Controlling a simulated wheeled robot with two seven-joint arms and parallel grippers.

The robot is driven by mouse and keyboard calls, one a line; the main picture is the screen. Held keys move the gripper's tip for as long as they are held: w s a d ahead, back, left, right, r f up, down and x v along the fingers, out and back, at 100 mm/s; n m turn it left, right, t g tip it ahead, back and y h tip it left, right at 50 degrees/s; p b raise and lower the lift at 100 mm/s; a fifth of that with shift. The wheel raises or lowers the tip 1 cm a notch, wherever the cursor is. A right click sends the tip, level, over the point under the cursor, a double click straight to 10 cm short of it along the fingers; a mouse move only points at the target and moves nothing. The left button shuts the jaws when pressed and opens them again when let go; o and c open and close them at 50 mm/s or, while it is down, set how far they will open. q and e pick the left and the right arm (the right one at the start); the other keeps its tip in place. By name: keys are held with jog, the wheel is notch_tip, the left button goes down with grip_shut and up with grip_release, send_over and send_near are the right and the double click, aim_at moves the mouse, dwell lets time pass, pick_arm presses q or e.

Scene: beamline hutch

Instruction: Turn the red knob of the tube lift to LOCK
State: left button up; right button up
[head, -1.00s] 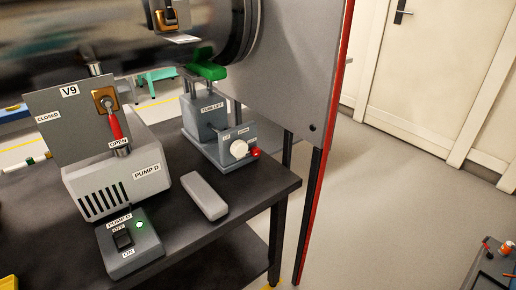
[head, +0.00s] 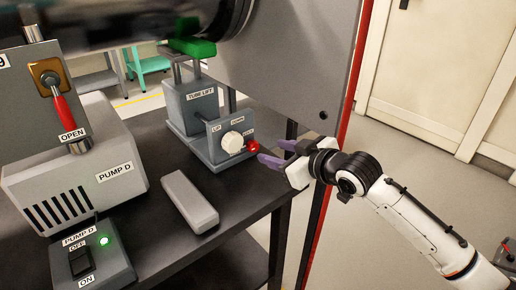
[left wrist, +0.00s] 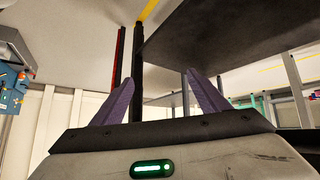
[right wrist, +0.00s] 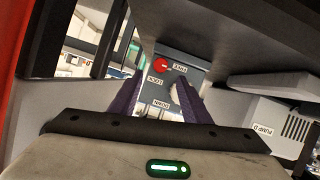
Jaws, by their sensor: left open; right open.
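The tube lift (head: 192,105) is a grey block with a sloped front panel on the dark table. Its red knob (head: 253,146) sits at the panel's right end, beside a larger white dial (head: 232,142). My right gripper (head: 269,151) is open and empty just right of the red knob, fingers pointing at it, apart from it. In the right wrist view the red knob (right wrist: 162,65) shows beyond the fingers, near FREE and LOCK labels; its setting is too small to tell surely. The right finger partly hides the white dial. My left gripper (left wrist: 160,78) is open and empty.
A loose grey bar (head: 189,202) lies on the table (head: 160,235) in front of the lift. Pump D (head: 75,165) and its switch box (head: 88,255) stand left. A grey upright panel (head: 300,60) with a red edge rises behind my right gripper.

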aim_at(255, 147)
jog(key=b+x, duration=0.1)
jog(key=x, duration=0.7)
jog(key=shift+w+a+f+b, duration=0.1)
jog(key=shift+w+a+b, duration=0.15)
jog(key=shift+b, duration=0.15)
jog(key=c, duration=1)
